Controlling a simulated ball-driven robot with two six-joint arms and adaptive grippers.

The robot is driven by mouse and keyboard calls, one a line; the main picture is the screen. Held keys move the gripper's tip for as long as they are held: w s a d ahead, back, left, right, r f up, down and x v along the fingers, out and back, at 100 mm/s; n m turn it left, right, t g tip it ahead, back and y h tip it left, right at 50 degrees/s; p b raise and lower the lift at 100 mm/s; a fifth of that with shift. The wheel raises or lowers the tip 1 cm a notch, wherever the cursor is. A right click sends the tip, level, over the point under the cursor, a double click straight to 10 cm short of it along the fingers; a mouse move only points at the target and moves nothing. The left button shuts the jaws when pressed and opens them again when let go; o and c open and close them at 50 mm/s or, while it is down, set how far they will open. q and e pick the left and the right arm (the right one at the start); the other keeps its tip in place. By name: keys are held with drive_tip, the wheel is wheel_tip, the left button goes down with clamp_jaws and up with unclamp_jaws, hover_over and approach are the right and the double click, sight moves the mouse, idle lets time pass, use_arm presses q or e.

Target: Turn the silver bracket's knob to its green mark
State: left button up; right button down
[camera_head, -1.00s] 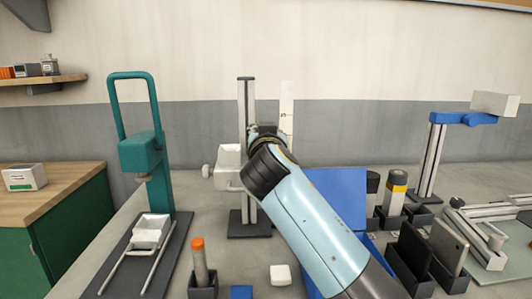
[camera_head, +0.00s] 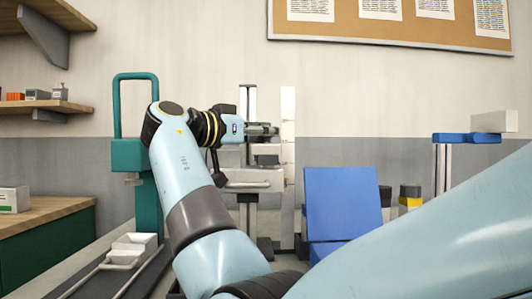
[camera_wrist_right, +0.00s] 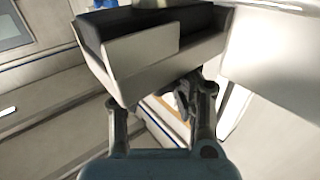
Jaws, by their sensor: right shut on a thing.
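The silver bracket (camera_head: 248,186) is the pale, shelf-like fitting on the upright post behind my right arm in the head view. My right gripper (camera_head: 265,130) is in front of the upper post, pointing right. In the right wrist view its fingers (camera_wrist_right: 160,108) close on a pale, block-shaped part (camera_wrist_right: 145,62) with a dark inset. I cannot tell if this part belongs to the bracket. The knob cannot be made out now; my arm covers the bracket's left side. No green mark can be made out. My left gripper is out of view.
A teal stand (camera_head: 147,190) with a white tray (camera_head: 136,243) is at left. A blue panel (camera_head: 343,203) stands right of the post, with a dark-and-yellow cylinder (camera_head: 410,197) beyond. A pale scale strip (camera_head: 288,130) rises beside the post.

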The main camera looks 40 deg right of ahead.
drive_tip(key=shift+m+g+b, duration=0.75)
drive_tip(key=shift+m+g, duration=0.15)
drive_tip(key=shift+g, duration=0.5)
drive_tip(key=c, duration=1)
unclamp_jaws()
drive_tip(key=shift+w+a, duration=0.15)
drive_tip(key=shift+a, duration=3.6)
